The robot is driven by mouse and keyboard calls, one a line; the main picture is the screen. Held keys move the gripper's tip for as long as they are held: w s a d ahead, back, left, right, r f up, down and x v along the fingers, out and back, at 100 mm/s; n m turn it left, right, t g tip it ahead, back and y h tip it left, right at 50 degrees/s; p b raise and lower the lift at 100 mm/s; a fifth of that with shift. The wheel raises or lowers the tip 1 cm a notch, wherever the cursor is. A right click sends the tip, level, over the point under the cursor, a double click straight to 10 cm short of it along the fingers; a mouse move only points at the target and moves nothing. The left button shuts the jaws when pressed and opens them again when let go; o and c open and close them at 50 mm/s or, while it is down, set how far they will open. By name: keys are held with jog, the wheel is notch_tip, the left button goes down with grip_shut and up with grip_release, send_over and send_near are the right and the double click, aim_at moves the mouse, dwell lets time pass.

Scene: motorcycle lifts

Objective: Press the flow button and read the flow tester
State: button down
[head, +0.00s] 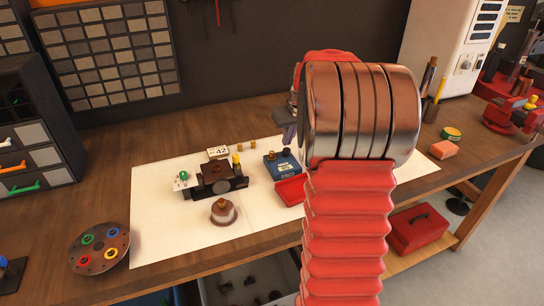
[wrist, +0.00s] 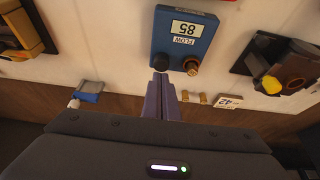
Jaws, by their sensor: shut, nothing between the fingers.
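The flow tester is a blue box (wrist: 184,45) with a white FLOW label and a white display, both upside down in the wrist view. The display shows the digits 8 and 5; their order is uncertain at this angle. A black button (wrist: 161,62) and a brass fitting (wrist: 191,66) are on its near side. My gripper (wrist: 160,80) is shut and empty, its tips close to the black button; I cannot tell if they touch. In the head view the tester (head: 279,166) sits on the white mat, with my gripper (head: 288,136) above and behind it.
A dark fixture (head: 215,175) and a copper-topped part (head: 223,211) stand left of the tester. A red tray (head: 291,190) lies in front of it. A card reading 42 (head: 218,152) and small brass pieces are behind. The mat's front left is clear.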

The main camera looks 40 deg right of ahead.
jog(key=shift+r, duration=1.8)
jog(key=shift+m, duration=0.3)
jog(key=s+f, duration=0.1)
jog(key=s+a+f, duration=0.1)
jog(key=f, duration=0.1)
jog(key=shift+m+g, duration=0.4)
send_over(285, 171)
jog(key=shift+f+m+g, duration=0.3)
jog(key=shift+f, duration=0.05)
jog(key=s+a+r+n+t, duration=0.1)
jog(key=s+a, duration=0.5)
jog(key=a, duration=0.4)
jog(key=s+a+r+n, duration=0.2)
jog(key=s+a, duration=0.4)
jog(key=a, duration=0.5)
jog(key=s+a+r+n+t+y, duration=0.1)
jog(key=s+a+r+n, duration=0.1)
jog(key=s+a, duration=0.4)
jog(key=a, duration=0.4)
jog(key=shift+s+a+t, duration=0.25)
jog(key=shift+s+t, duration=0.05)
jog(key=shift+s, duration=0.05)
